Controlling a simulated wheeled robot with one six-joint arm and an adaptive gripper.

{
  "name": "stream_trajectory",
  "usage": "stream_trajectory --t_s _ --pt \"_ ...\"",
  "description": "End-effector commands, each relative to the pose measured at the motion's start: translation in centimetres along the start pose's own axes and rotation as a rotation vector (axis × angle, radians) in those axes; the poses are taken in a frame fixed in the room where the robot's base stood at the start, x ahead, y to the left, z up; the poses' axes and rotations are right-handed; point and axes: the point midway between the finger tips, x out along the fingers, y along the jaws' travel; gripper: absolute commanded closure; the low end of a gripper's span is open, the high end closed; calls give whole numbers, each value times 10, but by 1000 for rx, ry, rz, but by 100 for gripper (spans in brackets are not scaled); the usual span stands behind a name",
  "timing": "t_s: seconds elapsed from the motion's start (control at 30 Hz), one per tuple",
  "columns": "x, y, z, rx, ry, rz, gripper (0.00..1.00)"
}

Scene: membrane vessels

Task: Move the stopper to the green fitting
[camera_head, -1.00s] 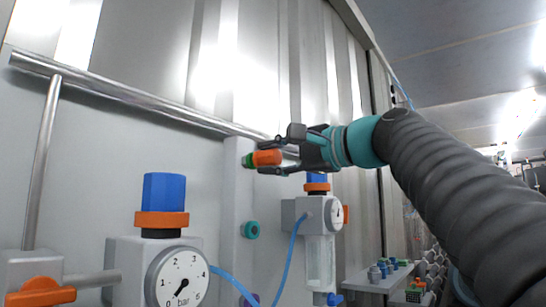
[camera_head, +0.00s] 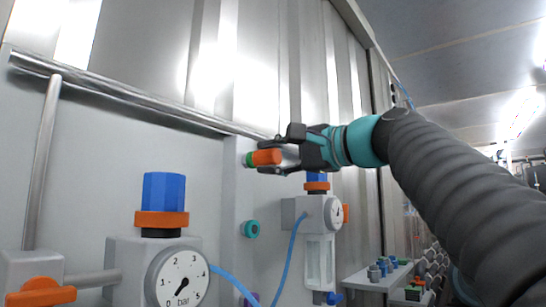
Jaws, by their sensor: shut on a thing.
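The stopper (camera_head: 266,157) is an orange cylinder held sideways in my gripper (camera_head: 270,155). My gripper is shut on it, one finger above and one below. A green ring (camera_head: 249,159) shows at the stopper's left end, against the pale upright panel; it looks like the green fitting, mostly hidden behind the stopper. The stopper's end is at or touching this green part; I cannot tell whether it is seated in it. A teal round fitting (camera_head: 251,229) sits lower on the same panel, with nothing in it.
A pressure gauge (camera_head: 180,281) with a blue-topped valve (camera_head: 163,196) stands at front left. A second gauge unit (camera_head: 319,222) with a blue hose is below my gripper. A metal rail (camera_head: 130,92) runs along the wall. A shelf (camera_head: 365,281) with small fittings is lower right.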

Motion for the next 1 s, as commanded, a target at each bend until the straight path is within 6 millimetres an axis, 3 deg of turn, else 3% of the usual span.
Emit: stream_trajectory --t_s 0.5,0.53,0.63,1.0 --pt "8 0 -1 0 1 0 100" --pt "8 0 -1 0 1 0 64" --pt "8 0 -1 0 1 0 39" --pt "6 0 -1 0 1 0 37"
